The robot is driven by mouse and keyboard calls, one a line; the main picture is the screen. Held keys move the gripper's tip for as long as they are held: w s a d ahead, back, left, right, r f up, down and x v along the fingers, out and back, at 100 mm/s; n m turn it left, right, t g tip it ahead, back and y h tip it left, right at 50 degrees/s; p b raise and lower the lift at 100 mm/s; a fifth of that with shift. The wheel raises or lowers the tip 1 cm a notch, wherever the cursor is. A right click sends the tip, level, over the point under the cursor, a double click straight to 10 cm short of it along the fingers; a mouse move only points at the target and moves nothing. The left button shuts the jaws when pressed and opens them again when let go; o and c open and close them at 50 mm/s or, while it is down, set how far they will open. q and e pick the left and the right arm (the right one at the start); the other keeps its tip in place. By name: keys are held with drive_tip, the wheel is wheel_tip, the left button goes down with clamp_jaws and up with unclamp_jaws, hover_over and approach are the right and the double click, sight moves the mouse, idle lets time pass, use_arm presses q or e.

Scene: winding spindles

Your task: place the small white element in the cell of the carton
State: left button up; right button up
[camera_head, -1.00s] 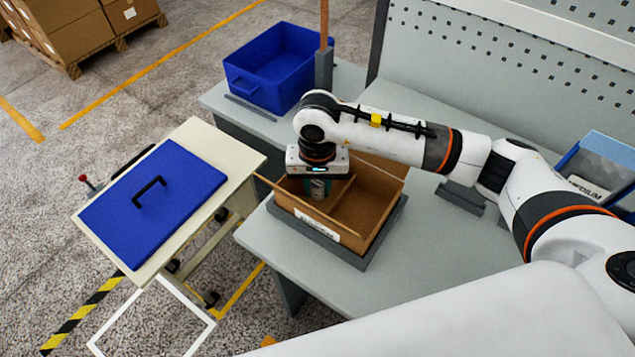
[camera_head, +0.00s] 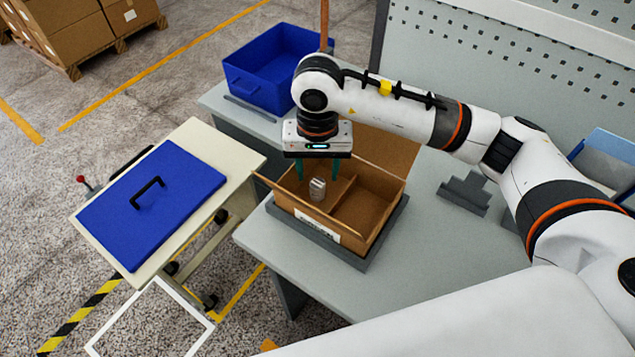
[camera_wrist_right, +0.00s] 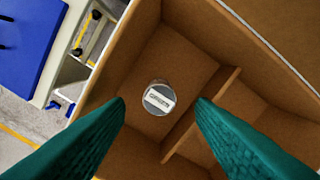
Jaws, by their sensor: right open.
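The small white element (camera_head: 317,189) is a short light cylinder standing in the left cell of the open cardboard carton (camera_head: 325,236). In the right wrist view the element (camera_wrist_right: 159,98) shows its round top with a label, on the floor of the larger cell near the divider (camera_wrist_right: 203,112). My right gripper (camera_head: 318,177) is above the carton with its two green fingers apart. In the wrist view the gripper (camera_wrist_right: 160,103) is open, empty, and clear of the element. My left gripper is not in view.
The carton sits in a grey tray (camera_head: 360,263) on the grey workbench (camera_head: 422,262), flaps open. A blue bin (camera_head: 262,92) is behind it. A cart with a blue lid (camera_head: 180,200) stands left. A grey fixture (camera_head: 463,194) is right of the carton.

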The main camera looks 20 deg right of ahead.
sight(318, 183)
wheel_tip(318, 183, up, 6)
drive_tip(key=shift+r+b, duration=0.2)
drive_tip(key=shift+b, duration=0.25)
